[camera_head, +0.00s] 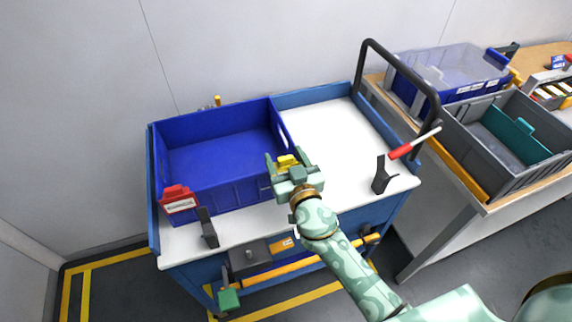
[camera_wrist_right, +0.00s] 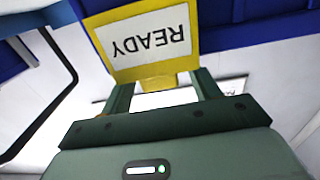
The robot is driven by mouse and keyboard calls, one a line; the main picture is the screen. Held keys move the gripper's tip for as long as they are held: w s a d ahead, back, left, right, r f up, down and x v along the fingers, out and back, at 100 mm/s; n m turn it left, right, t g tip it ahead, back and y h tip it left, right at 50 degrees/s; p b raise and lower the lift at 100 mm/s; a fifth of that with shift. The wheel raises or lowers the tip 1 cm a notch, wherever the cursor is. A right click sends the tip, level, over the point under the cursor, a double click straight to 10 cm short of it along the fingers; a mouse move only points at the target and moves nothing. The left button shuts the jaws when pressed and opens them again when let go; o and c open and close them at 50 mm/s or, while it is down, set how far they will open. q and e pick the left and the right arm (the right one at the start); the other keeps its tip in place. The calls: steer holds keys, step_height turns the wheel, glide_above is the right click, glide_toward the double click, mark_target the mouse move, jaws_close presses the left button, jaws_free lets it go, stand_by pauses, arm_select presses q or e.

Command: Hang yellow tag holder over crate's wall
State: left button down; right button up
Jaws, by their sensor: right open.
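The blue crate (camera_head: 215,195) stands on the cart's white top. The yellow tag holder (camera_head: 288,161) is at the crate's front right corner, near the rim, partly hidden by my right gripper (camera_head: 286,164). In the right wrist view the yellow holder (camera_wrist_right: 185,61) carries a white card reading READY, upside down in that picture, with blue crate wall (camera_wrist_right: 250,35) beside it. My right gripper (camera_wrist_right: 162,88) is open, its fingertips on either side of the holder's narrow lower part. I cannot tell whether the holder hooks over the wall. My left gripper is not in view.
A red tag holder (camera_head: 178,199) is at the crate's front left corner. Black stands (camera_head: 208,228) (camera_head: 381,176) are on the white top, and a red-handled tool (camera_head: 404,150) is at the right. The white top (camera_head: 330,135) is clear right of the crate. A grey bin (camera_head: 500,150) stands beyond.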

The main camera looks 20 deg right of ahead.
steer(key=c, duration=1.1)
steer(key=shift+o, duration=0.2)
